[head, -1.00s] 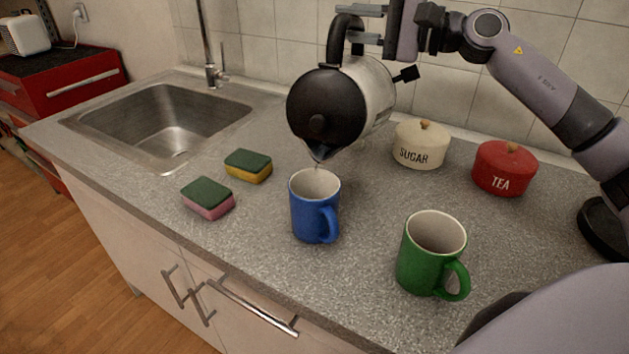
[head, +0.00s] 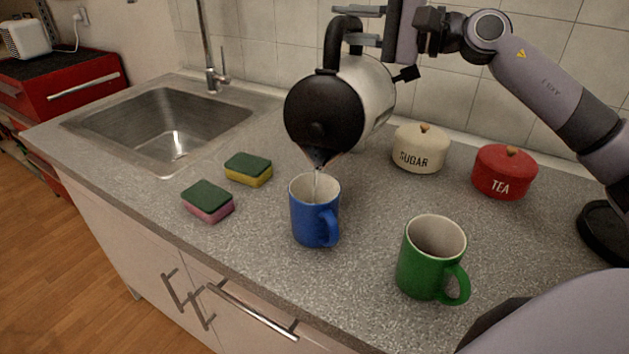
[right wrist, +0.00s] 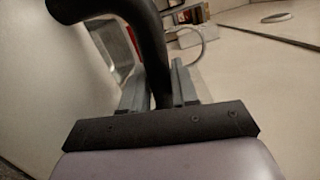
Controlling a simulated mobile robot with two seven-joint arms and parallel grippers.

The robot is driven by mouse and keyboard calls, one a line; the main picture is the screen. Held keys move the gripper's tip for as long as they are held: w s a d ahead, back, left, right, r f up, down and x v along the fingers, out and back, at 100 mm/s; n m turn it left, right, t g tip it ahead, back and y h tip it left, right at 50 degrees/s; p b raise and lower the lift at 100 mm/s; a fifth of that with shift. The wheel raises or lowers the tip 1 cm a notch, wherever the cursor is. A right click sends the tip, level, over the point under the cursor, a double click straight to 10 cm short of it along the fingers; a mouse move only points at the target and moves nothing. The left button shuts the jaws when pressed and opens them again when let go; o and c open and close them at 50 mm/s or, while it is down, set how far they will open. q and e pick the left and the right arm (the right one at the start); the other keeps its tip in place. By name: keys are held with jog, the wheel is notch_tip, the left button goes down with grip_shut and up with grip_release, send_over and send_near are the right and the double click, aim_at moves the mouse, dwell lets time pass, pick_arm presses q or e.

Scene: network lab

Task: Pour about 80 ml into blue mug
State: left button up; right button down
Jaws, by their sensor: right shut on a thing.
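The blue mug (head: 314,222) stands upright on the counter in the head view, its handle toward the lower right. A kettle (head: 375,95) with a black lid and black handle is tilted above it, spout down over the mug's opening. A thin stream runs from the spout into the mug. The level inside the mug cannot be made out. My right gripper (head: 362,27) is shut on the kettle's black handle, which also shows between its fingers in the right wrist view (right wrist: 152,50). My left gripper is not in view.
A green mug (head: 425,270) stands to the right of the blue mug. A sugar pot (head: 418,150) and a red tea pot (head: 503,175) stand behind. Two sponges (head: 247,170) (head: 207,202) lie left, near the sink (head: 165,125). The counter's front strip is clear.

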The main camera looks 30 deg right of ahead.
aim_at(361, 27)
jog(key=shift+s+a+r, duration=0.1)
jog(key=shift+s+r, duration=0.05)
jog(key=shift+r, duration=0.25)
dwell(0.3)
jog(key=shift+w+d+f+m, duration=0.3)
jog(key=shift+w+d+f, duration=0.15)
jog(key=shift+w+d, duration=0.15)
jog(key=shift+w+d+f+m, duration=0.3)
jog(key=shift+w+d+f, duration=0.15)
jog(key=shift+d, duration=0.2)
jog(key=shift+w+d+r+m+p, duration=0.6)
jog(key=shift+r+p, duration=0.15)
jog(key=shift+p, duration=0.25)
jog(key=shift+d, duration=0.15)
jog(key=shift+w+d+r+m+p, duration=0.4)
jog(key=shift+r+m+p, duration=0.1)
jog(key=shift+p, duration=0.2)
jog(key=shift+w+d+m, duration=0.1)
jog(key=shift+m, duration=0.2)
jog(key=shift+d, duration=0.1)
